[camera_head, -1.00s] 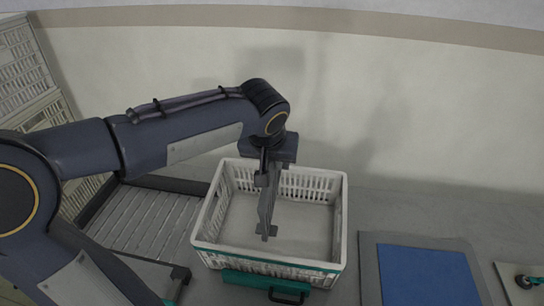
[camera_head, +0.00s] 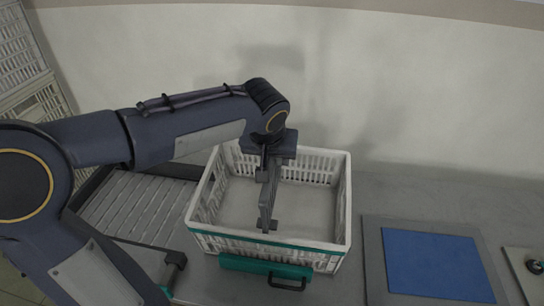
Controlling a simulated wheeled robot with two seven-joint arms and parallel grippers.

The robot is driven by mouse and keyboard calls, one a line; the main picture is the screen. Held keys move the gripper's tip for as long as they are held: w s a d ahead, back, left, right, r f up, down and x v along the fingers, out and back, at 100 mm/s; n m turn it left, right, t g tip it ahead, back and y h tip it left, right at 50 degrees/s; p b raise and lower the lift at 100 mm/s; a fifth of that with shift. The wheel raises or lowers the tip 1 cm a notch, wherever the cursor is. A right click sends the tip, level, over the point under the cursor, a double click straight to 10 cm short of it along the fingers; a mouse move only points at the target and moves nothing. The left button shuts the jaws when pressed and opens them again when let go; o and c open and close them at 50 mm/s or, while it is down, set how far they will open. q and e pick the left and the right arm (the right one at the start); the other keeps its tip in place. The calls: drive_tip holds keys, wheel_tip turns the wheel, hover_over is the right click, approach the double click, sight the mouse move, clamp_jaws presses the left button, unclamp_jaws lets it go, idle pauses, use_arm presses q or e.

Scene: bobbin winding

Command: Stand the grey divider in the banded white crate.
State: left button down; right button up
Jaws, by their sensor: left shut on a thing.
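The white crate (camera_head: 342,200) with a teal band along its front rim stands on the grey worktop, open at the top. My left gripper (camera_head: 264,172) reaches in from the left and points down over the middle of the crate. It is shut on the grey divider (camera_head: 267,204), a thin plate seen nearly edge-on. The divider hangs upright inside the crate's outline. I cannot tell whether its lower end touches the crate floor. The gripper hides the divider's upper part. My right gripper is not in view.
A teal item with a dark handle (camera_head: 264,267) lies against the crate's front. A slatted grey rack (camera_head: 130,212) is left of the crate. A blue mat on a grey board (camera_head: 430,262) lies right. Bare worktop separates crate and board. A wall rises behind.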

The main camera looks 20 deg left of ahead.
use_arm(q)
drive_tip(key=shift+w+f, duration=0.1)
drive_tip(key=shift+f, duration=0.5)
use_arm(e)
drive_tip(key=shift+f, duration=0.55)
